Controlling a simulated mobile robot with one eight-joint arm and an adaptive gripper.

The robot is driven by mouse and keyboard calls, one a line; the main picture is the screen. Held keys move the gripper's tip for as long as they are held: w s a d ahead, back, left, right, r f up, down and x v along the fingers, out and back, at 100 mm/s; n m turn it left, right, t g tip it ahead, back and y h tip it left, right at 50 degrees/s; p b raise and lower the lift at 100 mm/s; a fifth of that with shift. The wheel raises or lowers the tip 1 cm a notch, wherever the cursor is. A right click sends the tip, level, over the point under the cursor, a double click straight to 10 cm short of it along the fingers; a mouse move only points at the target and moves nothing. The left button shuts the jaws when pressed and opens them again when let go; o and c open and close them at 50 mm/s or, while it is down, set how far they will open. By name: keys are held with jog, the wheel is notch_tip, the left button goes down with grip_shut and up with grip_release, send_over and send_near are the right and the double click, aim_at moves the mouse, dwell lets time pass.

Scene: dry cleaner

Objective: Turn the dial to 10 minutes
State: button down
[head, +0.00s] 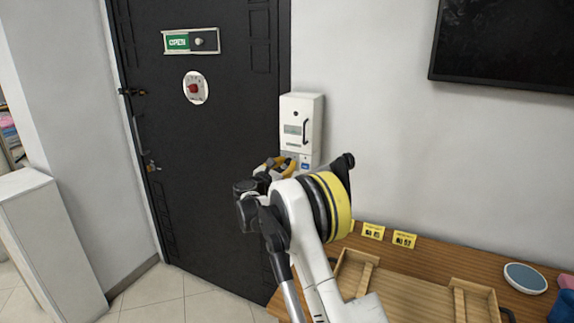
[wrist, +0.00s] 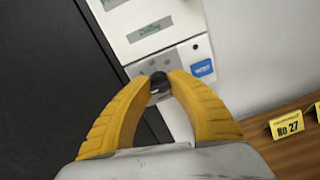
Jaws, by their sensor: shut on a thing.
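The dial (wrist: 158,77) is a small dark knob low on the front of a white wall-mounted box (head: 301,108). In the wrist view my gripper (wrist: 159,84) has its two yellow fingers closed around the dial, with the tips at its sides. The dial's markings are too small to read, so its setting cannot be told. In the head view my gripper (head: 275,167) is at the lower left of the box, and my arm hides the dial. The box's lower panel also shows a blue label (wrist: 203,68).
A black door (head: 215,130) with an OPEN sign (head: 191,41) and a red button (head: 193,88) stands left of the box. A wooden table (head: 420,262) at right holds a wooden tray (head: 405,295) and yellow number cards (head: 373,231). A dark screen (head: 510,45) hangs above.

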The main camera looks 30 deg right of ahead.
jog(key=m, duration=0.4)
jog(key=shift+m+p, duration=0.3)
jog(key=shift+p, duration=0.1)
jog(key=m, duration=0.4)
jog(key=shift+m+y, duration=0.3)
jog(key=m, duration=0.4)
jog(key=shift+p, duration=0.35)
jog(key=shift+m, duration=1.9)
jog(key=c, duration=1.2)
grip_release()
